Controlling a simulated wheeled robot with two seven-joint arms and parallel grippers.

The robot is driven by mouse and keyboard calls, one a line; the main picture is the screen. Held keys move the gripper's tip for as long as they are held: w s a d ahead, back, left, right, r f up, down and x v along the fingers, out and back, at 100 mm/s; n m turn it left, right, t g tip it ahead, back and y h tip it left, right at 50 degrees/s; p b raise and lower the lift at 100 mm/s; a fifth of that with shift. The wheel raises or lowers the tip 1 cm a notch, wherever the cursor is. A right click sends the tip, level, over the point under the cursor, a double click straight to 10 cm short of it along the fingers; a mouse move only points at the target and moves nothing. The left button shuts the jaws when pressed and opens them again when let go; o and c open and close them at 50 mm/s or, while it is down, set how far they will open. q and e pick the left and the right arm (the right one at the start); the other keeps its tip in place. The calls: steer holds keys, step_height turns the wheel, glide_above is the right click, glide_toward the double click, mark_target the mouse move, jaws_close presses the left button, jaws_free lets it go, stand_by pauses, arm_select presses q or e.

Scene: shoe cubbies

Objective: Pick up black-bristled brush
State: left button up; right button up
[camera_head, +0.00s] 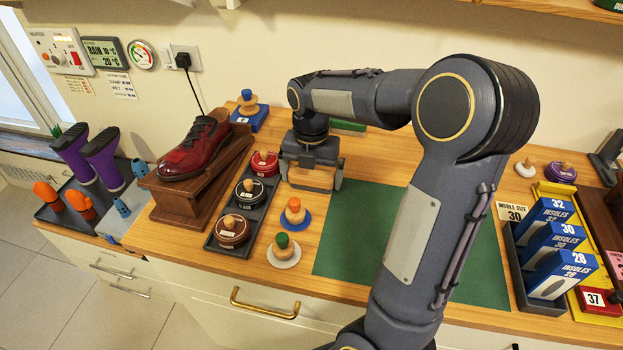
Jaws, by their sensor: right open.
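My right gripper (311,184) points down over the wooden counter, just left of the green mat, with its two fingers spread apart. A light wooden block-like piece (311,175) shows between the fingers. It may be the brush's wooden back, but no bristles show and the gripper partly covers it. I cannot tell whether the fingers touch it. I can make out no black bristles elsewhere. My left gripper is not in view.
A dark tray (238,246) with polish tins stands left of the gripper. Knobbed round pieces on a blue disc (294,218) and a white disc (283,254) stand in front. A red shoe (196,146) rests on a wooden stand. The green mat (345,235) is bare where visible.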

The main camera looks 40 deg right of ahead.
mark_target(311, 173)
steer(key=c, duration=0.6)
steer(key=shift+c, duration=0.2)
steer(key=shift+r, duration=0.1)
steer(key=shift+r, duration=0.4)
step_height(311, 173, up, 2)
steer(key=shift+r+p, duration=0.15)
steer(key=shift+p, duration=0.15)
steer(key=s+d+r, duration=0.2)
steer(key=s+r, duration=0.7)
steer(key=s, duration=0.5)
steer(key=shift+r, duration=0.4)
